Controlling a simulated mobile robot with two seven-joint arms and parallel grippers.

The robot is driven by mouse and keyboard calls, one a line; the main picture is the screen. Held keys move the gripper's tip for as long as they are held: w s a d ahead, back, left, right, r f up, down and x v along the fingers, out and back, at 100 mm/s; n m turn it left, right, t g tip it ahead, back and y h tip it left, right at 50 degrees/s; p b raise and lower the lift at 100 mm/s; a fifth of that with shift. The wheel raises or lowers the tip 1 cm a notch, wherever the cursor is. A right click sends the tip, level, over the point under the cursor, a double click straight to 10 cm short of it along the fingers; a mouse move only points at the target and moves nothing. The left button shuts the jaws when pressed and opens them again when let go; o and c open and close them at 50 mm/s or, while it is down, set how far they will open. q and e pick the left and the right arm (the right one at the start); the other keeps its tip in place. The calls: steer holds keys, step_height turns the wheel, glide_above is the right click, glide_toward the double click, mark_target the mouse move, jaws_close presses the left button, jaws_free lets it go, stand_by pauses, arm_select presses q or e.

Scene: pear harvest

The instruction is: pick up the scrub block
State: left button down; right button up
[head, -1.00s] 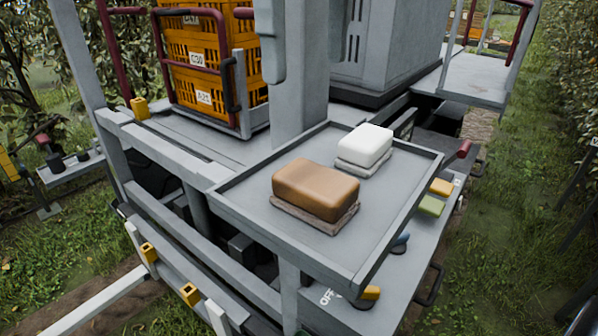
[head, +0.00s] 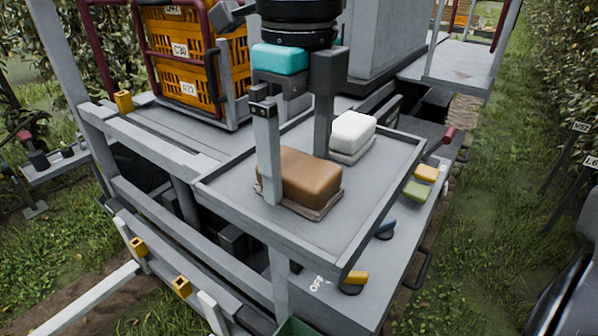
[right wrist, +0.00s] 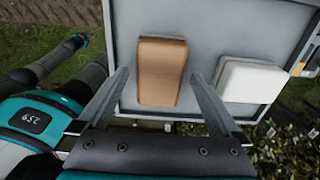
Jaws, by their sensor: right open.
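A brown rounded block (head: 312,175) lies on a thin grey-brown pad on a grey tray (head: 232,190). A white block (head: 353,131) lies on a similar pad behind it, to the right. No label shows which is the scrub block. My right gripper (head: 296,178) is open, pointing down, with one finger on each side of the brown block; the far finger's tip is hidden behind it. In the right wrist view the brown block (right wrist: 161,72) lies between the spread fingers, with gaps on both sides. The white block (right wrist: 250,80) is outside the right finger. My left gripper is not in view.
The tray has a low raised rim. Yellow, green and blue pieces (head: 416,190) sit on a ledge right of it. An orange crate (head: 205,55) stands behind a red rail at the back left. A grey cabinet (head: 385,40) rises behind the tray.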

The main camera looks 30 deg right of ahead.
mark_target(298, 164)
steer(key=shift+f, duration=0.7)
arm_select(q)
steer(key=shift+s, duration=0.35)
arm_select(e)
steer(key=c, duration=1.4)
steer(key=shift+o, duration=0.2)
steer(key=shift+r, duration=0.1)
